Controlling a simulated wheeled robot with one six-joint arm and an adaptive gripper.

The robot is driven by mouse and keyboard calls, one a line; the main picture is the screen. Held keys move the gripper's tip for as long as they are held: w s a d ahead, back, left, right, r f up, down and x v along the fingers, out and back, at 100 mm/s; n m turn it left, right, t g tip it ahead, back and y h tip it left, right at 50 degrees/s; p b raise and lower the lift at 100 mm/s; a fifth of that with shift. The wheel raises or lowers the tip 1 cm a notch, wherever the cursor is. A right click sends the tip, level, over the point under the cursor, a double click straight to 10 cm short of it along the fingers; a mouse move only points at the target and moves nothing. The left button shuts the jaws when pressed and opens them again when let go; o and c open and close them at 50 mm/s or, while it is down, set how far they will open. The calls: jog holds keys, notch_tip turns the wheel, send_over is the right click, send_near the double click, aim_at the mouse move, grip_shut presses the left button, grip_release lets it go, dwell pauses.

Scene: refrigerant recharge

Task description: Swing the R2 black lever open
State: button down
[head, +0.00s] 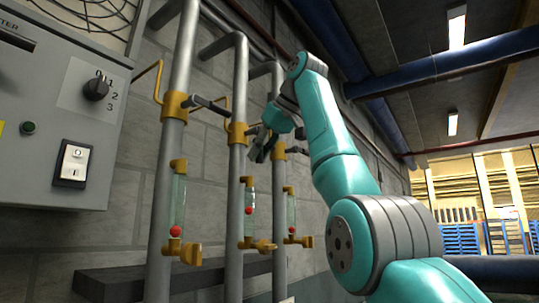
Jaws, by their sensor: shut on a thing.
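Three grey vertical pipes on the wall carry brass valves with dark levers. The middle pipe has a brass valve (237,132), and I take its lever to be the R2 black lever; no label is readable. My gripper (260,152) is at the right of that valve, between the middle and right pipes. Its jaws are shut on the lever there, and the gripper and arm hide most of it. The left valve (175,104) has a black lever (208,105) pointing right. The right valve (279,150) has a dark lever (297,150) pointing right.
Sight glasses with red balls hang below the valves, such as the middle one (249,210). A grey control box (60,110) with a knob and switch is at the left. A dark ledge (125,280) runs low along the wall. Open room lies at the right.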

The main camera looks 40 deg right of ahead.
jog(key=shift+f, duration=0.2)
dwell(0.3)
jog(key=c, duration=1.1)
grip_release()
jog(key=shift+r, duration=0.1)
